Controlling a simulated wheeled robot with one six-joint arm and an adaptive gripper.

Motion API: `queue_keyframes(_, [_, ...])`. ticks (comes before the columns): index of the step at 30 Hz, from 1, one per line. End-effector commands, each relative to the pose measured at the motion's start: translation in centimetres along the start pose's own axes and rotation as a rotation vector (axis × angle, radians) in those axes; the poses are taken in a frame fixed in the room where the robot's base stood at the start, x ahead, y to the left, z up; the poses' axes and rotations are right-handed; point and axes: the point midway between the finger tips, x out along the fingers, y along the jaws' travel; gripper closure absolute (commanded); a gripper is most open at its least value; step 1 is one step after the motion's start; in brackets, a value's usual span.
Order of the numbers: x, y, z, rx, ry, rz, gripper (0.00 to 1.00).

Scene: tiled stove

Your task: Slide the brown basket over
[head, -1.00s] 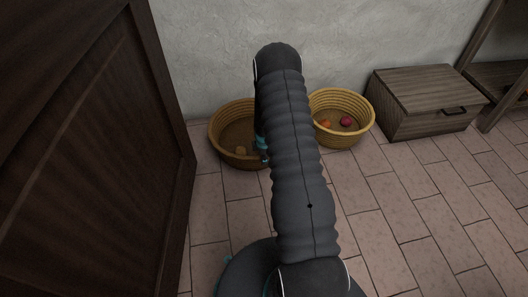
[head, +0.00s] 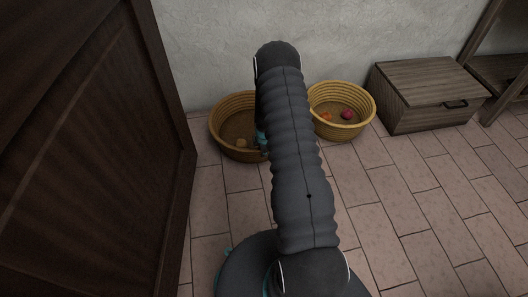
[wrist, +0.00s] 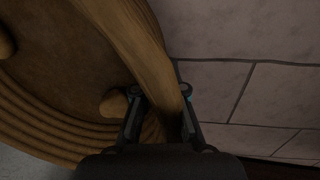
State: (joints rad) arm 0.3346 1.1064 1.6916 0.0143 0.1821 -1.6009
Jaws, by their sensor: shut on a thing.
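The brown basket (head: 222,130) is a round woven basket on the tiled floor near the wall, at the left in the head view and partly hidden by my arm. In the wrist view its thick rim (wrist: 142,45) runs between the fingers of my gripper (wrist: 160,94). My gripper is shut on that rim, with one finger inside the basket and one outside. A small tan object (head: 241,142) lies inside the basket; it also shows in the wrist view (wrist: 113,104). My gripper is mostly hidden behind my arm in the head view.
A yellow basket (head: 366,121) with an orange and a pinkish-red object stands to the right. A wooden chest (head: 430,95) is beyond it. A dark wooden panel (head: 90,150) stands close on the left. The wall is behind; tiled floor (head: 420,220) is clear at front right.

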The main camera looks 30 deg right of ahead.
Motion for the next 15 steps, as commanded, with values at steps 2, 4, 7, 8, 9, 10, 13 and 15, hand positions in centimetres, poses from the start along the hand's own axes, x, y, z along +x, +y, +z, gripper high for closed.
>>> queue_keyframes(2, [0.0, 0.0, 0.0, 0.001, 0.000, -0.001, 1.00])
queue_keyframes(4, [0.0, 0.0, 0.1, 0.001, 0.000, -0.001, 1.00])
queue_keyframes(7, [0.1, 0.0, 0.3, 0.000, 0.000, -0.001, 1.00])
queue_keyframes(8, [0.1, 0.0, 0.4, 0.000, 0.000, -0.001, 1.00])
queue_keyframes(9, [0.1, 0.1, 0.6, 0.000, 0.000, -0.001, 1.00])
queue_keyframes(10, [0.1, 0.1, 0.7, 0.000, 0.000, -0.001, 1.00])
queue_keyframes(13, [0.2, 0.1, 1.1, -0.004, 0.001, -0.001, 1.00])
queue_keyframes(15, [0.2, 0.2, 1.3, -0.006, 0.001, -0.002, 1.00])
